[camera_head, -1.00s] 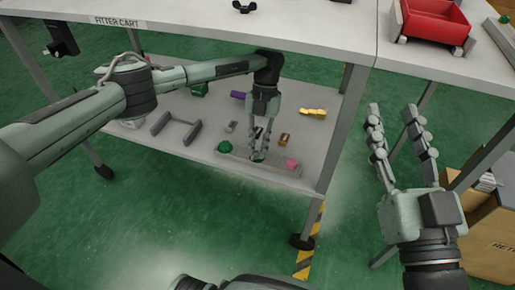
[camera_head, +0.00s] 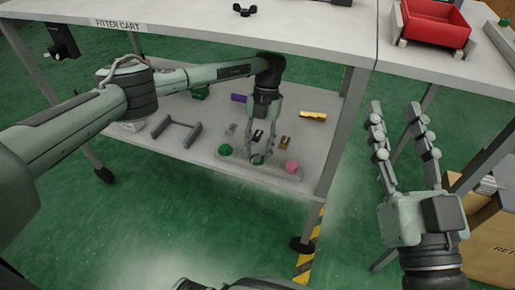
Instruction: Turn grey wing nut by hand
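A light grey strip (camera_head: 235,160) lies near the front edge of the cart's lower shelf. It bears a green knob (camera_head: 225,150) at its left and a pink knob (camera_head: 291,167) at its right. My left gripper (camera_head: 260,159) points down over the strip, between the two knobs. Its fingertips surround the place where the grey wing nut would sit; the nut is too small and covered to make out. Whether the fingers touch it cannot be told. My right gripper (camera_head: 394,108) is open and empty, pointing up beside the cart at the right.
The cart's top (camera_head: 200,22) overhangs the shelf (camera_head: 190,146). A grey handle-like bracket (camera_head: 175,131), a yellow piece (camera_head: 312,115), a purple piece (camera_head: 239,98) and a brown block (camera_head: 285,142) lie around my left gripper.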

